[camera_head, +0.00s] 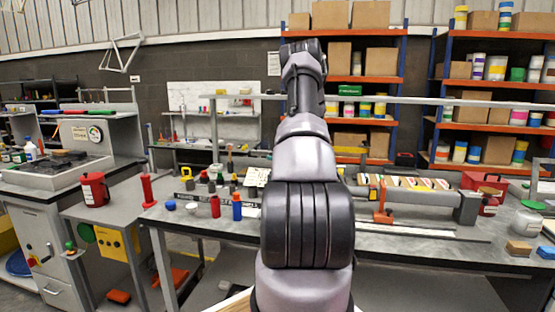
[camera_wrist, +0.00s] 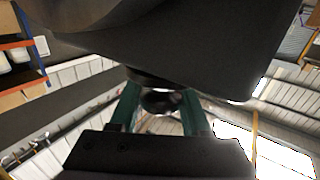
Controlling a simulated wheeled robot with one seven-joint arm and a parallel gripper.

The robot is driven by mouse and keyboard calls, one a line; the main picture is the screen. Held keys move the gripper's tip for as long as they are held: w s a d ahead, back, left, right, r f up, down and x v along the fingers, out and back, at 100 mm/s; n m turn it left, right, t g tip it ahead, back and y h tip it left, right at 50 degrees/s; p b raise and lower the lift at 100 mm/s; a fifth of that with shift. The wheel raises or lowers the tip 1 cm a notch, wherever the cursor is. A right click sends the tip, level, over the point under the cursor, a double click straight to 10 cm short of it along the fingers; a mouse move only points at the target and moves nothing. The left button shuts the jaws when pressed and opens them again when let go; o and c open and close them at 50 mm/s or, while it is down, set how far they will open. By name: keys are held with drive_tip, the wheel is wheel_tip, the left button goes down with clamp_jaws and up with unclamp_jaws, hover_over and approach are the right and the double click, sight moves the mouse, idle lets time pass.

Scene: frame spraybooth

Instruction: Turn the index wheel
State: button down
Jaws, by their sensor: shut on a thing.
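In the wrist view, my gripper (camera_wrist: 162,118) shows two dark green fingers, one on each side of a small dark round piece (camera_wrist: 161,101). The fingers are shut on this piece. It sits under a large dark body (camera_wrist: 170,45) that fills the top of the view. I cannot tell for sure whether the round piece is part of the index wheel. In the head view, my own arm reaches forward over the bench and hides my gripper and whatever it holds. No index wheel can be made out for certain there.
A grey workbench (camera_head: 455,249) spans the front, with a red bottle (camera_head: 215,206), a blue bottle (camera_head: 237,207) and a long clamp fixture (camera_head: 415,197) on it. A red can (camera_head: 95,189) stands on the left bench. Shelves (camera_head: 375,80) with boxes and tins stand behind.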

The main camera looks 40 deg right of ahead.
idle(0.3)
drive_tip(key=shift+c, duration=1.8)
unclamp_jaws()
drive_tip(key=s, duration=0.3)
drive_tip(key=s+d, duration=0.1)
drive_tip(key=s, duration=0.3)
drive_tip(key=s+d, duration=0.1)
drive_tip(key=s, duration=0.2)
drive_tip(key=shift+s, duration=0.3)
